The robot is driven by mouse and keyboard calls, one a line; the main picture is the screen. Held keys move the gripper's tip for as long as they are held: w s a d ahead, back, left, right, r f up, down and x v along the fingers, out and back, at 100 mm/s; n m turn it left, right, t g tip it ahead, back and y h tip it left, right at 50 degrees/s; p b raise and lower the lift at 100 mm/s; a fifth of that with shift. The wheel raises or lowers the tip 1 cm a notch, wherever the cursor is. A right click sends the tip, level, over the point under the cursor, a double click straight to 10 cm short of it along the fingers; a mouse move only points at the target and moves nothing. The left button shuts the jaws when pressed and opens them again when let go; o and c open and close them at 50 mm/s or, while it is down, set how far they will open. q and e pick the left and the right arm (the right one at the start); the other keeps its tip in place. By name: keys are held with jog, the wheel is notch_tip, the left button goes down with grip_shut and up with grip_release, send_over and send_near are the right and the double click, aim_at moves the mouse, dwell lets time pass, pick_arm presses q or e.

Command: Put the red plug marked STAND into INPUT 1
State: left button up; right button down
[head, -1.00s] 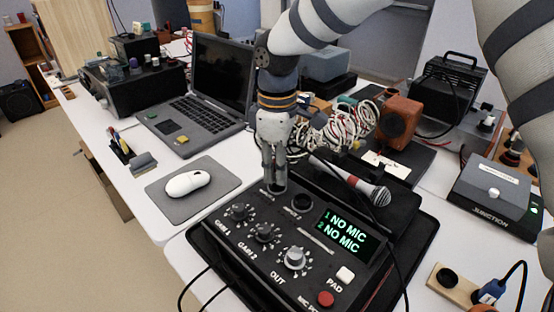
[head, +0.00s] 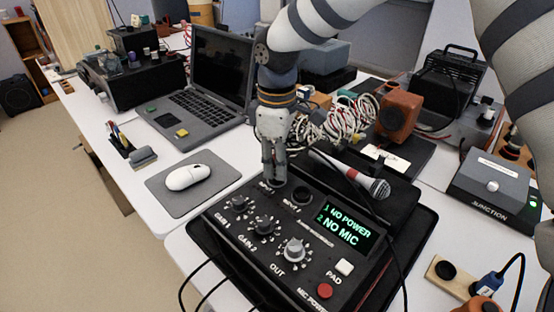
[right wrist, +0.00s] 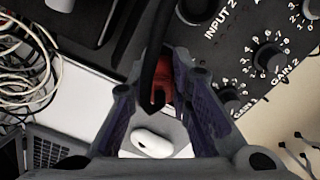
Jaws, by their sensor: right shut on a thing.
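My right gripper (head: 275,178) points down at the INPUT 1 end of the black mixer box (head: 225,237). In the right wrist view, my right gripper (right wrist: 160,95) is shut on a red plug (right wrist: 165,73) with a dark cable above it. The plug is mostly hidden by the fingers in the head view, and its STAND marking is not readable. The plug's tip and the INPUT 1 hole are hidden. The INPUT 2 socket (head: 302,195) is visible and empty. The display (head: 345,225) reads "1 NO POWER, 2 NO MIC". My left gripper is not in view.
A microphone (head: 372,185) lies just behind the mixer, with tangled white cables (head: 335,125) beyond. A mouse (head: 188,177) on a grey mat and a laptop (head: 200,110) stand left. A junction box (head: 495,188) is at right. Dark cables cross the mixer's right side.

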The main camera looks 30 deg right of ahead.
jog(key=c, duration=1.4)
grip_release()
jog(key=shift+o, duration=0.2)
